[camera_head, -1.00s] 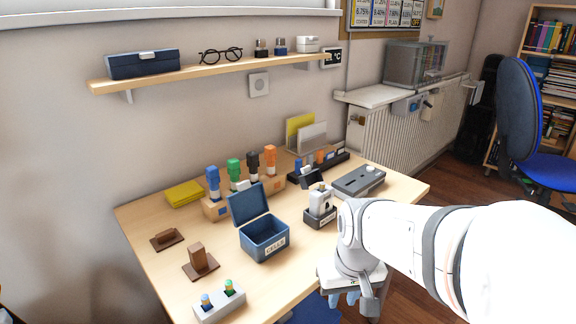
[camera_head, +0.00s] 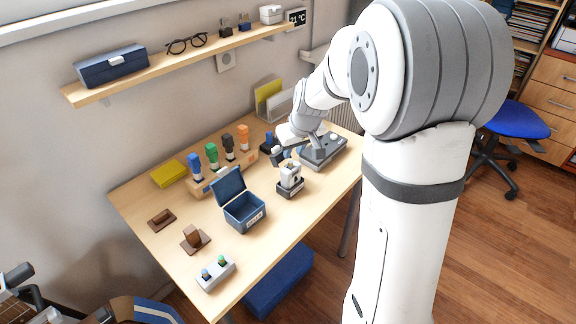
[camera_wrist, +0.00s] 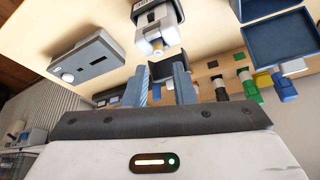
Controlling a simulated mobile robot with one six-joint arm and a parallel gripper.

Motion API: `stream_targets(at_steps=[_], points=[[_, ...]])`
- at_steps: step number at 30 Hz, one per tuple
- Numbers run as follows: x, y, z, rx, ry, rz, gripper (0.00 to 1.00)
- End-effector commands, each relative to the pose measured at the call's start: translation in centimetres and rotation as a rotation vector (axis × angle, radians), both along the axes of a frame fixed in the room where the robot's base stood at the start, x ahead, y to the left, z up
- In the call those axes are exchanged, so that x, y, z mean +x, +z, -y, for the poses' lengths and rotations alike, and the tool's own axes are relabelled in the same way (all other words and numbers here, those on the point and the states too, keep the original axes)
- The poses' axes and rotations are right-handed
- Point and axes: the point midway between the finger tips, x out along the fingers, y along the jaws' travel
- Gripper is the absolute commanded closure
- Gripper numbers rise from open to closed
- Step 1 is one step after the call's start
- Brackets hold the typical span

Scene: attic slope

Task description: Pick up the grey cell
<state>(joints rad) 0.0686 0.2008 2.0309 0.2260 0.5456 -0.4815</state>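I cannot single out the grey cell for certain. The closest match is a dark grey upright piece (camera_head: 229,146) between a green and an orange one in the wooden rack (camera_head: 198,190). My gripper (camera_wrist: 164,76) shows two blue fingers apart, with a dark tilted object (camera_wrist: 160,72) beyond the gap and nothing clearly held. In the head view my gripper (camera_head: 281,154) hangs over the back right of the desk, right of the rack, its tips partly hidden. The open blue box (camera_head: 243,214), with a label on its front, stands in front of the rack.
A white device in a dark tray (camera_head: 290,189) stands right of the blue box. A grey box (camera_head: 322,151) lies under my wrist. A grey holder (camera_head: 215,275) with blue and green tops sits at the front edge. The desk's front middle is clear.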

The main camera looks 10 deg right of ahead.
Motion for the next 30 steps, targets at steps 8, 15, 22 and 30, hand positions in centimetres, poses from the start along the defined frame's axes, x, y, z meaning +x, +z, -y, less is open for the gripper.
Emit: stream_targets(at_steps=[8, 15, 22, 30], points=[[1.1, -3.9, -0.1, 0.000, 0.000, -0.002, 0.76], [1.6, -4.9, -0.3, 0.000, 0.000, 0.001, 0.76], [1.6, -4.8, -0.3, 0.000, 0.000, 0.000, 0.84], [1.6, -4.8, -0.3, 0.000, 0.001, 0.000, 1.00]])
